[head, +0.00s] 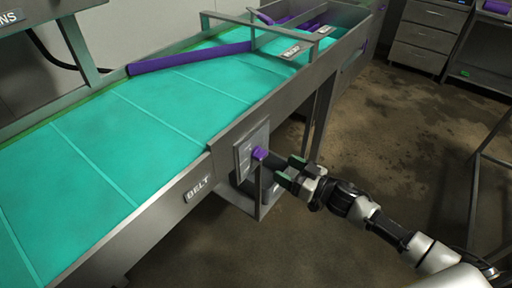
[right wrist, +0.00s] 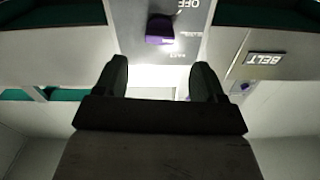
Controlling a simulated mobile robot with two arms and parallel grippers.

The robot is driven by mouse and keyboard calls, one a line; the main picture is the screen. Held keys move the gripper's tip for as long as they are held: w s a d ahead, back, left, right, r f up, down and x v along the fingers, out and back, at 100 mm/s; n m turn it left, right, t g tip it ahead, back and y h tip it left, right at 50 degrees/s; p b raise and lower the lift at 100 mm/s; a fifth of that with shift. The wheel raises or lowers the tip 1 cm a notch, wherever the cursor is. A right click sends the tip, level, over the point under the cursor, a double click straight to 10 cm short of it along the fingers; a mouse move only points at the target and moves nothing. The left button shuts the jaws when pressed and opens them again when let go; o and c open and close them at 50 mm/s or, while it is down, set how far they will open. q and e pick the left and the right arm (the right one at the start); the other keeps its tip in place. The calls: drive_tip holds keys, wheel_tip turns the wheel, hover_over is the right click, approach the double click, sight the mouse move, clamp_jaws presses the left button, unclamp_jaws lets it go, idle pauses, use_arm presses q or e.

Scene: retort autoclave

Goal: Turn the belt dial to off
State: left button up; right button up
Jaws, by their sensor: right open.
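The belt dial is a small purple knob (head: 259,153) on a grey panel (head: 243,153) on the side of the conveyor, beside the BELT label (head: 198,189). In the right wrist view the purple knob (right wrist: 160,29) is ahead of the fingertips, with OFF lettering near it, seen upside down. My right gripper (head: 290,172) is open, just to the right of the knob and apart from it, with nothing between its fingers. In the right wrist view its two dark fingers (right wrist: 158,78) stand apart. My left gripper is not in view.
The conveyor has a teal belt (head: 130,130) with a long purple bar (head: 190,58) lying across it. A metal frame with a label (head: 291,52) spans the belt farther back. Grey drawers (head: 425,35) stand at the back right. The stained floor right of the conveyor is mostly clear.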

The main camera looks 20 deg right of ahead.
sight(264, 157)
drive_tip(key=x, duration=0.3)
drive_tip(key=shift+a+r, duration=0.25)
drive_tip(key=x, duration=0.4)
drive_tip(key=shift+w+f+p, duration=0.25)
drive_tip(key=shift+w+p, duration=0.1)
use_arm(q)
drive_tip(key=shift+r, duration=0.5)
use_arm(e)
drive_tip(key=shift+w+a, duration=0.45)
drive_tip(key=shift+w, duration=0.1)
drive_tip(key=shift+c, duration=0.3)
drive_tip(key=c, duration=0.9)
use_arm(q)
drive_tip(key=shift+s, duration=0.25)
use_arm(e)
drive_tip(key=shift+o, duration=0.2)
